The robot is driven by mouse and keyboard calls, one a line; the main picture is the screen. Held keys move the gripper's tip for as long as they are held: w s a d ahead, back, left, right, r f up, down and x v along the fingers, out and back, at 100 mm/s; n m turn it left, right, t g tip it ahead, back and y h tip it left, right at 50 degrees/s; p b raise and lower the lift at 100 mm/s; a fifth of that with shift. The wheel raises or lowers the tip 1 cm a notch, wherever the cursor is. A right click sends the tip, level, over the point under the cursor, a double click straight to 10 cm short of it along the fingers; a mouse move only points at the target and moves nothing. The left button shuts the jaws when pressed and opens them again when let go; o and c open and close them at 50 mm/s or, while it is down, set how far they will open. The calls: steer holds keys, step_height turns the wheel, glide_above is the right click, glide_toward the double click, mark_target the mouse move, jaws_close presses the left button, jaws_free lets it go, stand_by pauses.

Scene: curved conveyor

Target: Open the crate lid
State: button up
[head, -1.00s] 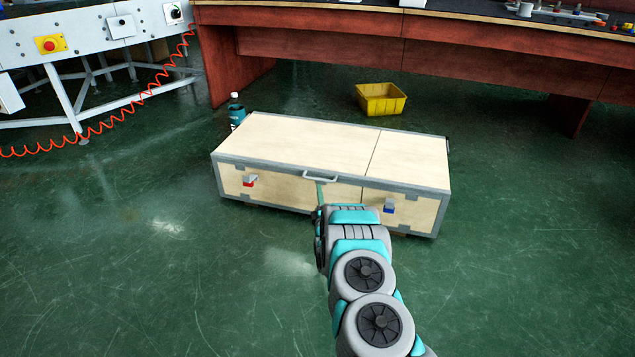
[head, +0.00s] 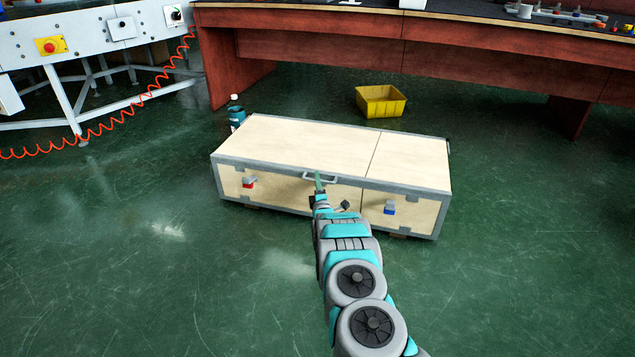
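The crate (head: 290,187) is a long pale wooden box with grey metal edges, standing on the green floor. Its lid (head: 300,140) lies flat and closed, with a seam across its right part. A grey handle (head: 333,179) sits at the front top edge. A red latch (head: 248,183) is on the front left and a blue latch (head: 390,209) on the front right. My gripper (head: 319,181) is at the left part of the handle, with a green fingertip in front of or against it. Contact and the finger gap are too small to tell.
A yellow bin (head: 381,100) lies on the floor behind the crate, before a red-brown workbench (head: 480,45). A teal bottle (head: 236,110) stands by the crate's back left corner. A white machine frame (head: 80,60) with an orange coiled cable is at left. The front floor is clear.

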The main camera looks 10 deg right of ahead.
jaws_close()
stand_by(1.5)
